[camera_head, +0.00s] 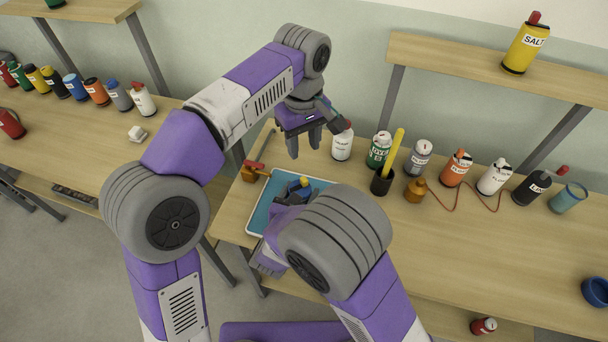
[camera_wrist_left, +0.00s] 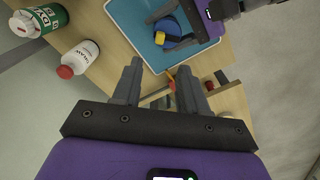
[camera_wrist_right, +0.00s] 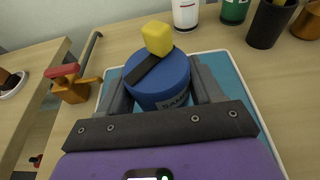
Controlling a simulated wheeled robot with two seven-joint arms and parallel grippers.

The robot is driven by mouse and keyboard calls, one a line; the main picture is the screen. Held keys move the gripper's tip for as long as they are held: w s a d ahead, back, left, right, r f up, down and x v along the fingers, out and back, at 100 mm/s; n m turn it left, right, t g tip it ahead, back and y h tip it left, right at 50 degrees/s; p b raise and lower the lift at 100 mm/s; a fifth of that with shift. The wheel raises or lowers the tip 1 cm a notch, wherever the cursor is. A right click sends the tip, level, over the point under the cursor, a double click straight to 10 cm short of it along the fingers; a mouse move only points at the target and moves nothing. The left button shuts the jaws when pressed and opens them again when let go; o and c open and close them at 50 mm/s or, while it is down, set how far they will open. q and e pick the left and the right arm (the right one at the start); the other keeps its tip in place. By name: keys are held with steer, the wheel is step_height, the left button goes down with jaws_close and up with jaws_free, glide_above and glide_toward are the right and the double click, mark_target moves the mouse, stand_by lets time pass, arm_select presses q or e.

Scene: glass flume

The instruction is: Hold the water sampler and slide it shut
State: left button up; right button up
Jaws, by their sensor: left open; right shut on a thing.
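The water sampler is a blue cylinder (camera_wrist_right: 160,82) with a dark strap or bar across its top and a yellow block (camera_wrist_right: 157,38) at its upper end. Its label reads "SAM", partly hidden. It stands over the blue tray with a pale rim (camera_head: 262,212). My right gripper (camera_wrist_right: 163,88) is shut on the sampler, one finger on each side; my arm hides much of this in the head view. My left gripper (camera_head: 305,146) is open and empty, above and behind the tray. The sampler's yellow block also shows in the left wrist view (camera_wrist_left: 160,38).
A brass fitting with a red handle (camera_head: 253,173) stands left of the tray. A white bottle (camera_head: 342,145), a green can (camera_head: 379,150) and a dark cup with a yellow rod (camera_head: 381,182) stand to the right. The right front of the table is mostly clear.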

mark_target(304, 178)
arm_select(q)
step_height(304, 178, down, 12)
steer(key=shift+r, duration=0.1)
stand_by(0.4)
jaws_close()
stand_by(0.3)
